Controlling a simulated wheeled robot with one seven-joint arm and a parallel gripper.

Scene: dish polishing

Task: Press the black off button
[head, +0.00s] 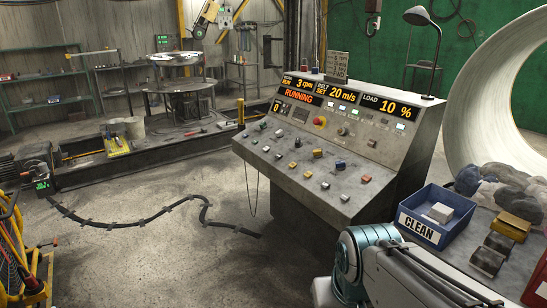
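A grey control console (330,208) stands right of centre, its sloped panel covered with several small coloured buttons and switches. A red mushroom button (320,121) on yellow sits on the upper panel. The display (298,95) reads RUNNING, with 3 rpm, 20 m/s and a load of 10 %. My arm shows at the bottom right, below and in front of the console; my gripper is not visible.
A blue bin labelled CLEAN (436,213) stands on a bench right of the console, with yellow and dark blocks and rags beside it. A black cable (140,222) crosses the otherwise open floor at left.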

